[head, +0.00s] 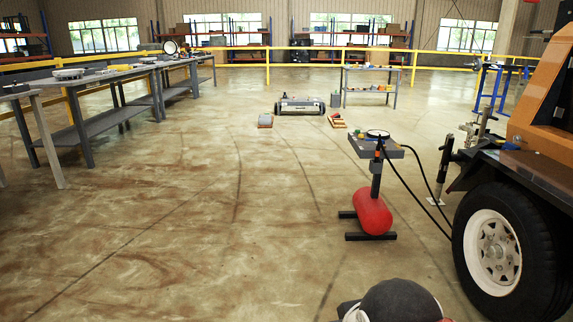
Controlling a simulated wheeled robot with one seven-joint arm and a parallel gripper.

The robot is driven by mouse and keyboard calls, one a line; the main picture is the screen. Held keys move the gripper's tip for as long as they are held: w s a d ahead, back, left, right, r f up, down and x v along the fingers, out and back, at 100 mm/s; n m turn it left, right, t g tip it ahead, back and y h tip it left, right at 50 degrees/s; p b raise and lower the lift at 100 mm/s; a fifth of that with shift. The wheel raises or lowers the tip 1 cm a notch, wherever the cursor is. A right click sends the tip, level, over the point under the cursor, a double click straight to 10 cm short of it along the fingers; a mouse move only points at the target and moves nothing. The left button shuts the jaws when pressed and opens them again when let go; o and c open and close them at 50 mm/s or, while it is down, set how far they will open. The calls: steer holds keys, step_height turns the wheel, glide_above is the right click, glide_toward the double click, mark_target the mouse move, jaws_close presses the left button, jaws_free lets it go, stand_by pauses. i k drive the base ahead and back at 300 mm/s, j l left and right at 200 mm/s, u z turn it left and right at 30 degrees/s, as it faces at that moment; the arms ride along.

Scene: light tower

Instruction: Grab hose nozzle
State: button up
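A stand with a red air tank (372,211) at its base and a grey tray (362,147) on top is right of centre on the floor. A round gauge (378,134) sits on the tray. Black hoses (412,192) run from the stand's top down to the right, toward the trailer wheel. I cannot make out the hose nozzle clearly; the lower hose end is hidden by or close to the tyre. My gripper's fingers are not visible. A dark rounded part (395,302) at the bottom edge looks like my arm.
An orange trailer (545,100) with a large wheel (497,253) blocks the right side. Grey workbenches (100,125) line the left. A low wheeled unit (300,106) and a small table (370,85) stand farther back before a yellow railing (430,66). The floor at centre and left is clear.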

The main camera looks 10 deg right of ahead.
mark_target(378, 148)
steer(key=i+l+z, duration=0.2)
steer(key=i+z, duration=0.25)
steer(key=i, duration=0.15)
steer(key=i+z, duration=0.4)
steer(key=i, duration=0.2)
steer(key=i+z, duration=0.1)
steer(key=z, duration=0.45)
steer(key=i+j+z, duration=0.35)
steer(key=i+j, duration=0.15)
steer(key=j, duration=0.15)
steer(key=i+j+z, duration=0.15)
steer(key=j, duration=0.25)
steer(key=i+j+z, duration=0.2)
steer(key=j, duration=0.2)
steer(key=i+j, duration=0.15)
steer(key=j, duration=0.15)
steer(key=i+j, duration=0.15)
steer(key=j, duration=0.15)
